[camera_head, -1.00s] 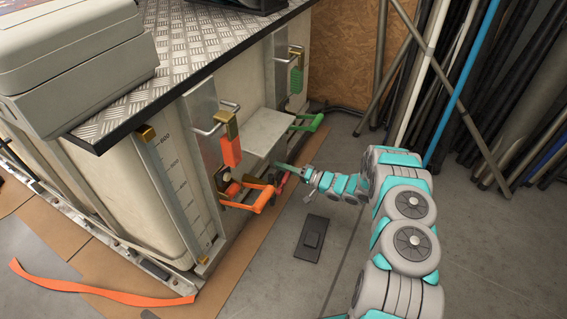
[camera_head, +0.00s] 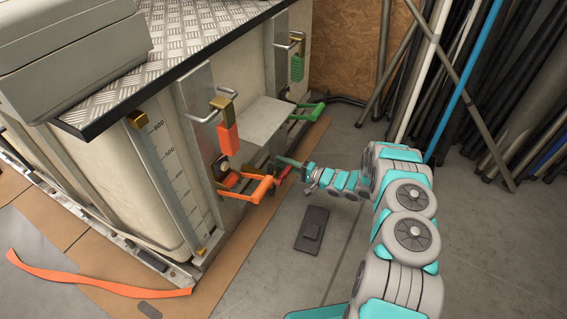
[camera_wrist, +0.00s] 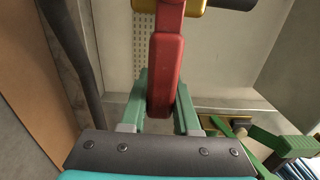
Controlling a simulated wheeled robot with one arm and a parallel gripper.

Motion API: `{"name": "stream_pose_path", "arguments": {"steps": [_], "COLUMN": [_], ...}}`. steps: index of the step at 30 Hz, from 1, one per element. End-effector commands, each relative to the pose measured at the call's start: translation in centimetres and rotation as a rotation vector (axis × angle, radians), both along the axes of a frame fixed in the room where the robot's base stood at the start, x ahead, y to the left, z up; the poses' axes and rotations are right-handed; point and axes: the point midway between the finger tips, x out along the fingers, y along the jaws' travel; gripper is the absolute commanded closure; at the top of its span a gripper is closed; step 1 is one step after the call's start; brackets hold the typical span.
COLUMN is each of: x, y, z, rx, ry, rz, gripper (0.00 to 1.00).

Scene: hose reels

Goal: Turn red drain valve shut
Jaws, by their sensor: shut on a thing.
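The red drain valve's handle (camera_head: 284,173) sticks out low at the tank's side, between an orange handle (camera_head: 258,192) and a green one (camera_head: 308,111). In the wrist view the red handle (camera_wrist: 166,65) runs up and away from me to a brass-coloured part (camera_wrist: 205,8). My gripper (camera_head: 289,163) is at the outer end of this handle. In the wrist view its two green fingers (camera_wrist: 162,100) stand on either side of the red handle, shut on it. The valve body is mostly hidden in the head view.
A grey plate (camera_head: 256,121) juts from the tank above the handles. A green handle (camera_wrist: 288,146) shows at lower right in the wrist view. A dark flat object (camera_head: 312,230) lies on the floor. Pipes and poles (camera_head: 500,90) lean at the right.

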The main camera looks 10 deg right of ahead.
Motion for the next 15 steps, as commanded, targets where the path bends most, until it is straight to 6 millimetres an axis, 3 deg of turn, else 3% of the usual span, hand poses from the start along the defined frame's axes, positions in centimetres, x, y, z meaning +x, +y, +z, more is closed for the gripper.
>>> {"name": "stream_pose_path", "arguments": {"steps": [7, 8, 15], "x": [0.02, 0.02, 0.0], "y": [-0.12, -0.12, -0.06], "z": [-0.12, -0.13, -0.09], "rx": [0.0, 0.0, -0.001], "ry": [0.003, 0.003, 0.002], "rz": [-0.004, -0.004, -0.002], "gripper": [1.0, 0.69, 0.42]}}
